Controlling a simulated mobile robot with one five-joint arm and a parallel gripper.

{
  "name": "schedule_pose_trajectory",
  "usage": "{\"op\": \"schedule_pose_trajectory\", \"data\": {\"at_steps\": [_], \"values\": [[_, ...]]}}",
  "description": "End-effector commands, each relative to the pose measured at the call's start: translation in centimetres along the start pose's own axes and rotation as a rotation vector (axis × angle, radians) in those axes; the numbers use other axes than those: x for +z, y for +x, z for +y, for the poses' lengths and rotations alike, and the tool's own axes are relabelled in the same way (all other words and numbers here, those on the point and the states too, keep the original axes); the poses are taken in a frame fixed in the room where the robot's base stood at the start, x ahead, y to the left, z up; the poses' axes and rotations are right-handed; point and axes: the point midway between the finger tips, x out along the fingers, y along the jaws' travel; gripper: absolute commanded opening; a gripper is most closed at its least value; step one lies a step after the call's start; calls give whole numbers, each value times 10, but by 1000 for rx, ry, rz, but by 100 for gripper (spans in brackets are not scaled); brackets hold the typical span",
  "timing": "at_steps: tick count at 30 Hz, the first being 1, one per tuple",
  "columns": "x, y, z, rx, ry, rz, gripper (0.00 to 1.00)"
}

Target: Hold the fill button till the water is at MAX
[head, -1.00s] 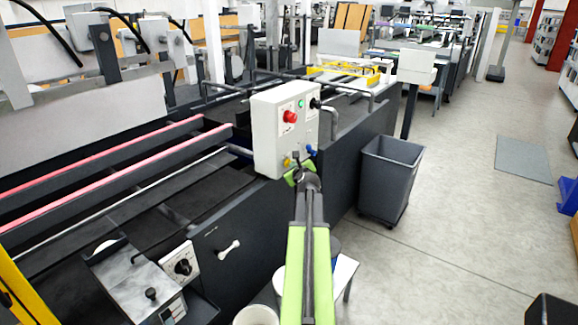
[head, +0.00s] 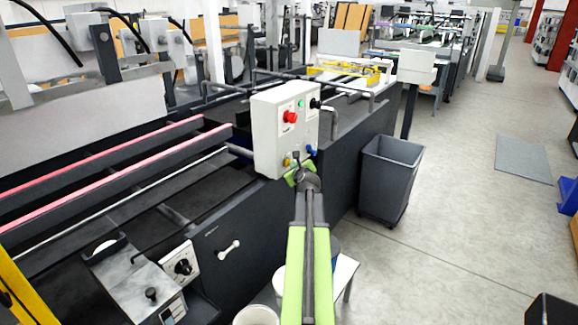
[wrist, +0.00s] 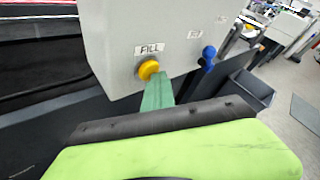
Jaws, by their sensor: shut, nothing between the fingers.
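The yellow fill button (wrist: 149,70) sits low on the front of the grey control box (head: 283,133), under a FILL label (wrist: 149,49). In the head view the button (head: 287,162) shows just above my gripper (head: 294,174). My gripper is shut and empty. In the wrist view its green fingertip (wrist: 157,84) is right at the button's lower edge and covers part of it. It looks in contact, but I cannot tell whether the button is pressed in. I cannot make out any water level or MAX mark in either view.
A blue knob (head: 311,150) is right of the button. A red button (head: 290,117) and a green button (head: 301,104) sit higher on the box. A grey bin (head: 390,178) stands right of the machine. Open floor (head: 450,240) lies further right.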

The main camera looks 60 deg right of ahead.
Motion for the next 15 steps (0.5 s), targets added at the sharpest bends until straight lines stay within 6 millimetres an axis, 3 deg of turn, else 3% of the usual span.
{"op": "schedule_pose_trajectory", "data": {"at_steps": [15], "values": [[-9, -12, -9, 1, 1, 0, 0]]}}
